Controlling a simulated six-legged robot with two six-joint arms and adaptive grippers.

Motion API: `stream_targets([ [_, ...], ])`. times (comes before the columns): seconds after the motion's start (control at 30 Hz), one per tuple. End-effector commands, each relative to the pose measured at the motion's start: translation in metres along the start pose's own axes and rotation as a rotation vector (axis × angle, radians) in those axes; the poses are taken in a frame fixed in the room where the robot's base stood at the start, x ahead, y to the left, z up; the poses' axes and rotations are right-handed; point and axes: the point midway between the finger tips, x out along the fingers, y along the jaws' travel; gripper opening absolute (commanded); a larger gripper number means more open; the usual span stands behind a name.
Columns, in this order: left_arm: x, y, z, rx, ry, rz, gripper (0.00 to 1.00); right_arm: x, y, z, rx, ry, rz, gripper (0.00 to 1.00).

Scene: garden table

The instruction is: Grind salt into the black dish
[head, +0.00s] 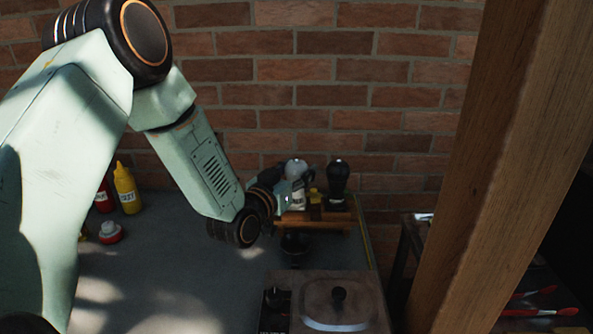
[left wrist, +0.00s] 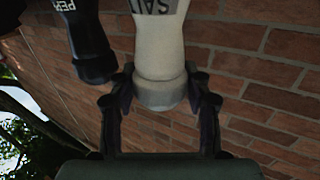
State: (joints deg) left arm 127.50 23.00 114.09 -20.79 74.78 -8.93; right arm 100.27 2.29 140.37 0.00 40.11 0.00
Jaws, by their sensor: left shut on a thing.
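The white salt mill (head: 298,186) is at the wooden rack by the brick wall. My left gripper (head: 284,188) reaches it from the left and is shut on it. In the left wrist view the salt mill (left wrist: 160,60) sits between the two fingers, its label partly cut off by the frame edge. I cannot tell whether its base touches the rack. The black dish (head: 295,243) is on the table just in front of the rack, below my gripper. My right gripper is not in view.
The black pepper mill (head: 338,182) stands close to the right of the salt mill, with a small yellow item (head: 315,199) between. The wooden rack (head: 335,224) is beneath. A lidded cooker (head: 338,306) is in front. Yellow (head: 127,190) and red (head: 104,197) bottles stand left. A wooden post (head: 490,170) rises right.

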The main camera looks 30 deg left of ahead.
Motion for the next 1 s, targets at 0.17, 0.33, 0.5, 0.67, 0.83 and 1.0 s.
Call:
stream_targets([
  [0.17,0.000,-0.002,-0.002,-0.004,0.001,0.077,0.17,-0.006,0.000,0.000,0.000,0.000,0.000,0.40],
  [0.33,0.001,-0.002,-0.002,-0.003,0.003,0.165,0.17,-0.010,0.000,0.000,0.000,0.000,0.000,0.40],
  [0.5,0.001,-0.001,-0.002,-0.001,0.005,0.253,0.17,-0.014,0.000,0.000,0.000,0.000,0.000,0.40],
  [0.67,0.000,-0.001,-0.002,0.000,0.004,0.322,0.17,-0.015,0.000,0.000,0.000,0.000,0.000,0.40],
  [0.83,0.000,-0.001,-0.001,0.001,0.002,0.356,0.17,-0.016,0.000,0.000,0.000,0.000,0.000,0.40],
  [1.0,0.000,0.000,-0.001,0.001,0.001,0.360,0.17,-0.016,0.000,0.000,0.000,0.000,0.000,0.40],
])
